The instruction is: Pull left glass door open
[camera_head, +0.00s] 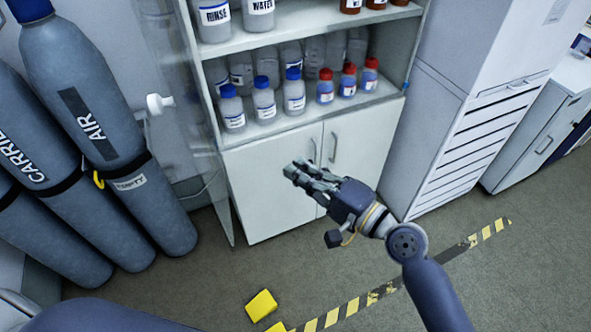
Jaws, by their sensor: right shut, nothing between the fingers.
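The left glass door (185,110) is a clear panel at the left side of the white cabinet. It stands swung outward, away from the shelf front, and its lower edge reaches down near the floor. A white knob-like part (158,103) shows at the panel's left; I cannot tell surely that it is fixed to the door. My right gripper (294,173) is shut and empty, in front of the lower white cupboard doors (268,185), to the right of the glass panel and apart from it. My left gripper is not in view.
Open shelves (262,130) hold several blue- and red-capped bottles. Grey gas cylinders (95,110) stand strapped at the left. A tall white unit (440,150) stands at the right.

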